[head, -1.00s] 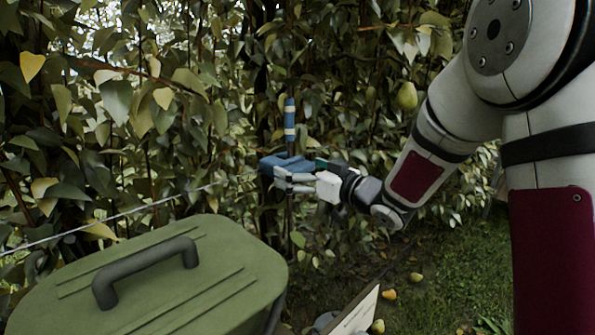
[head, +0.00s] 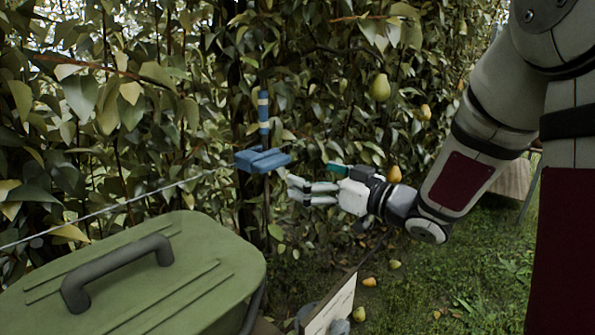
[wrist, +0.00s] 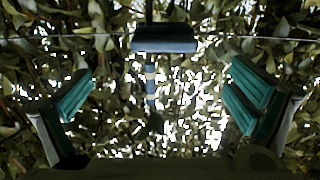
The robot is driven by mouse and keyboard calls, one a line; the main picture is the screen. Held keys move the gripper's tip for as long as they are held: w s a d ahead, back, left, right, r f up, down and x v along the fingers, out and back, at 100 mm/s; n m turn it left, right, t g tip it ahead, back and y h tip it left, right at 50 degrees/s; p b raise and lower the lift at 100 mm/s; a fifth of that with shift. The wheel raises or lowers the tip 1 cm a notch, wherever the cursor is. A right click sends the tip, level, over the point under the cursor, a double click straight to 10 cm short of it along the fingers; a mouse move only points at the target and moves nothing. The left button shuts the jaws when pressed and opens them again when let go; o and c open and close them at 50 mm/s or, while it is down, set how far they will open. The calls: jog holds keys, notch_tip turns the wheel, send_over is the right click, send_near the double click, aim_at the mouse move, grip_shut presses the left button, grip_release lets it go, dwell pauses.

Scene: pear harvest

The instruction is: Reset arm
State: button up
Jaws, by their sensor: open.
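My gripper (head: 296,189) is open and empty in front of the hedge in the head view. Its fingers point left, just right of and below a blue clamp-like block (head: 262,160). A gap shows between the fingertips and the block. A blue and cream banded handle (head: 263,112) stands upright above the block, on the wire. In the wrist view, the two teal finger pads (wrist: 158,90) are spread wide, with the blue block (wrist: 165,46) and its banded handle (wrist: 150,83) seen between them.
A green lidded bin (head: 150,275) with a dark handle fills the lower left. A taut wire (head: 120,211) runs along the hedge. Pears hang on the right, one yellow-green (head: 380,88). Fallen pears lie on the grass near a white sign (head: 330,308).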

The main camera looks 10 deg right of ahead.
jog(key=shift+s+d, duration=0.25)
jog(key=shift+s, duration=0.1)
jog(key=s+d+f+m+g+h, duration=0.2)
jog(key=s+d+m+g+h, duration=0.3)
jog(key=s+d+h, duration=0.65)
jog(key=s+a+f+m+g, duration=0.15)
jog(key=s+a+g, duration=0.3)
jog(key=s, duration=0.85)
jog(key=s+a+f+m+g, duration=0.15)
jog(key=s+a+g, duration=0.3)
jog(key=s, duration=0.95)
notch_tip(320, 180, up, 25)
jog(key=t+p, duration=0.3)
jog(key=p, duration=2.1)
jog(key=shift+s+a+n+t+y, duration=0.3)
jog(key=shift+s+a+n+y, duration=0.1)
jog(key=shift+s+a+y, duration=0.05)
